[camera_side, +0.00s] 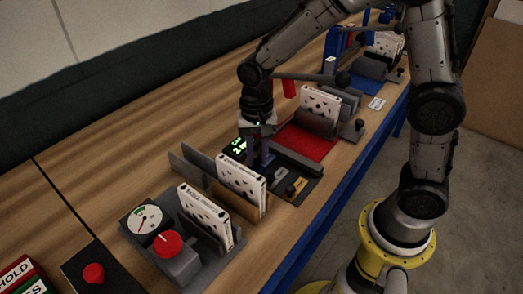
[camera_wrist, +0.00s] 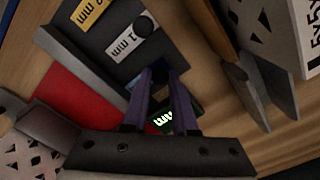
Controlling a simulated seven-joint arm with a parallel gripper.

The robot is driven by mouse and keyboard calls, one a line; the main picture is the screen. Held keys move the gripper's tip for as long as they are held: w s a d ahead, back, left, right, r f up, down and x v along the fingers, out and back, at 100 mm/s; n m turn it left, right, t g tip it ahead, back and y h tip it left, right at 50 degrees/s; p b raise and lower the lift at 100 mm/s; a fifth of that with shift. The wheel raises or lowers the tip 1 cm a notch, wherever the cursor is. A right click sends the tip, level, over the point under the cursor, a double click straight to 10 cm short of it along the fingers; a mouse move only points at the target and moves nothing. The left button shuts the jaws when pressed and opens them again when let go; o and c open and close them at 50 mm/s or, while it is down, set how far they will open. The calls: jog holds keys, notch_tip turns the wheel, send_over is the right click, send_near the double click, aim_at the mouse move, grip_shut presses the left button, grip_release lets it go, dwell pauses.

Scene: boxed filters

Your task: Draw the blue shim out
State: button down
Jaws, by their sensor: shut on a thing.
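My gripper (camera_side: 264,160) reaches down over a dark tray (camera_side: 308,187) in the side view. In the wrist view its two purple-blue fingers (camera_wrist: 161,74) point at the tray beside the white "1 mm" label (camera_wrist: 126,44). The fingers are shut on a thin piece, which I take to be the blue shim. The shim is mostly hidden by the fingers and cannot be clearly told from them. How far it sits in the tray is not visible. A yellow "mm" label (camera_wrist: 88,12) lies farther along the tray.
A green-lit display (camera_side: 238,146) stands close to my gripper. White patterned filters in holders (camera_side: 241,180) stand in front, with another (camera_side: 320,104) behind. A red mat (camera_side: 306,143) lies beyond the tray. A gauge with a red knob (camera_side: 167,243) is at front left.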

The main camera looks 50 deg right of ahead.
jog(key=shift+a, duration=1.45)
jog(key=c, duration=0.7)
grip_release()
jog(key=shift+r, duration=0.1)
notch_tip(320, 180, up, 14)
jog(key=shift+f, duration=0.1)
jog(key=shift+d, duration=0.1)
